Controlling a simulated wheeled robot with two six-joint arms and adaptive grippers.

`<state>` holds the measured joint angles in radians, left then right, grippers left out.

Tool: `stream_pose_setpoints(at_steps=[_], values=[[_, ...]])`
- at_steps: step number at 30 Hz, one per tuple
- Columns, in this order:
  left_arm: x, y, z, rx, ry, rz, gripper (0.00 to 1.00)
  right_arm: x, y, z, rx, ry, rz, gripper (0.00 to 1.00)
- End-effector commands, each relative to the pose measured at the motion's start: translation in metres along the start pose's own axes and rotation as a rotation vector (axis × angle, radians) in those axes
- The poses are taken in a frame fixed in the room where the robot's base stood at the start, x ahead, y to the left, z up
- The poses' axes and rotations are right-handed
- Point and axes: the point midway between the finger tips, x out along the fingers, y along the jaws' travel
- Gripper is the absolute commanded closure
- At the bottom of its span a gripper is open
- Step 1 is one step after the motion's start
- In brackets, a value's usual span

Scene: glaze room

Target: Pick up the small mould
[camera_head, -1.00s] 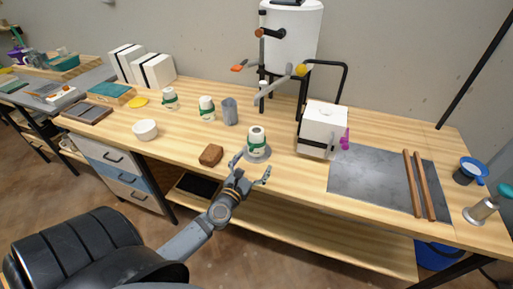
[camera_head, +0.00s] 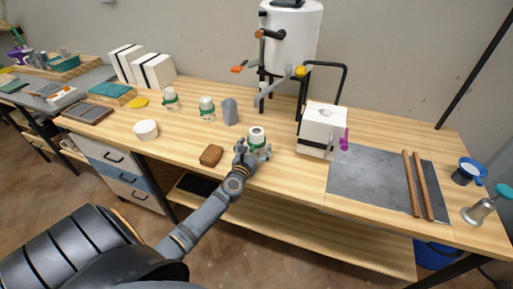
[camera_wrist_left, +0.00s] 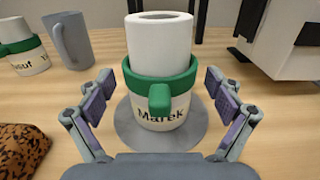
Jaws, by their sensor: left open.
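A white cylinder with a hollow top (camera_wrist_left: 160,42) rises from a green-rimmed white cup marked "Marek" (camera_wrist_left: 160,108); I cannot tell whether it is separate. The cup stands upright on a grey disc (camera_wrist_left: 130,133), its green handle towards me. In the head view the cup (camera_head: 257,136) is near the table's front edge. My left gripper (camera_head: 254,154) is open, with its fingers on either side of the cup in the wrist view (camera_wrist_left: 160,88), apparently not touching it. A white block with a dark strap (camera_head: 323,127) may be the small mould; nothing labels it. My right gripper is out of view.
A brown speckled block (camera_head: 211,155) lies left of the gripper. A grey cup (camera_head: 230,112) and another green-banded cup (camera_head: 207,107) stand behind. A tall white vessel on dark legs (camera_head: 292,35) stands at the back. A grey slab (camera_head: 375,182) lies right.

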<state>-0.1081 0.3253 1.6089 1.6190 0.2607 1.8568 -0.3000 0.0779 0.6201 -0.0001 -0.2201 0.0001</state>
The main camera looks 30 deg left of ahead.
Motion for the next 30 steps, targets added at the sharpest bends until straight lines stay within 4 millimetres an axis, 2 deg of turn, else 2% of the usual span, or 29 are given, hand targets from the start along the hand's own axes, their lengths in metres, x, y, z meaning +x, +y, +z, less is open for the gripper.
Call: stream_pose_setpoints(at_steps=[3,9,25,30], values=[[0.0107,-0.0002,-0.0005,0.0,0.001,-0.001,0.08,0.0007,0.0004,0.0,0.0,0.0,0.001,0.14],[0.0114,-0.0003,-0.0004,0.001,0.001,-0.001,0.08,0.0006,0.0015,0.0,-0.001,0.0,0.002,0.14],[0.0111,-0.0002,-0.0003,0.001,0.001,-0.001,0.79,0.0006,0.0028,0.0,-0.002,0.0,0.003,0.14],[0.0115,-0.0004,0.0013,0.001,-0.002,-0.001,0.8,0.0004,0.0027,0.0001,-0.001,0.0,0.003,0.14]])
